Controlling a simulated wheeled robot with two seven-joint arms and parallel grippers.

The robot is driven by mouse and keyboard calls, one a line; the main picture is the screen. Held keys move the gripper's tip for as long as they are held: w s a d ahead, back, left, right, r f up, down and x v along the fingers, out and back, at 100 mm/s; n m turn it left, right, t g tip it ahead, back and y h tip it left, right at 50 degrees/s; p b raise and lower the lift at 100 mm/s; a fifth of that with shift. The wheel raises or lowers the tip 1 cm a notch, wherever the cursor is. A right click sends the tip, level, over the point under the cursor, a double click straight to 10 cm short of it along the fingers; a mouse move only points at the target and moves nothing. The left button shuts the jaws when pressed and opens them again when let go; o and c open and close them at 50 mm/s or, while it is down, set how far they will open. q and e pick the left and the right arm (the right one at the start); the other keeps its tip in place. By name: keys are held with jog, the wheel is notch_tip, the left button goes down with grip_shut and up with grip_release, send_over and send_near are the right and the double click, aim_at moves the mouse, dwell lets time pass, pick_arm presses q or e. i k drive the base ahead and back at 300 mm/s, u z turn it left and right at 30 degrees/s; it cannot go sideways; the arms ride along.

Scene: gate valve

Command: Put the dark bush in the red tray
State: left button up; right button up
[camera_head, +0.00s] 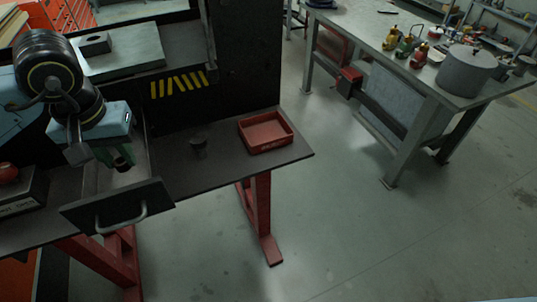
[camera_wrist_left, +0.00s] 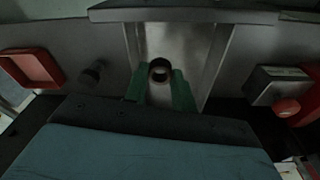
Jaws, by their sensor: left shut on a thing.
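My left gripper (camera_head: 118,160) points down over the open drawer (camera_head: 117,207) in the head view. Its green fingertips (camera_wrist_left: 160,88) are shut on the dark bush (camera_wrist_left: 160,69), a short dark ring with an open bore, seen from above in the left wrist view. In the head view the bush is mostly hidden by the fingers. The red tray (camera_head: 266,133) sits on the dark bench at the right end and looks empty. It also shows in the left wrist view (camera_wrist_left: 32,68). My right gripper is not in view.
A dark knob-like piece (camera_head: 198,146) stands on the bench (camera_head: 222,170) between drawer and tray; it also shows in the left wrist view (camera_wrist_left: 92,74). A box with a red button (camera_head: 9,175) is left of the drawer. A block with a hole (camera_head: 95,43) lies on the raised plate behind.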

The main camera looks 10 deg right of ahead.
aim_at(265, 135)
jog(key=z, duration=2.7)
jog(key=i, duration=1.15)
jog(key=u, duration=3.15)
jog(key=i, duration=0.5)
jog(key=u, duration=0.05)
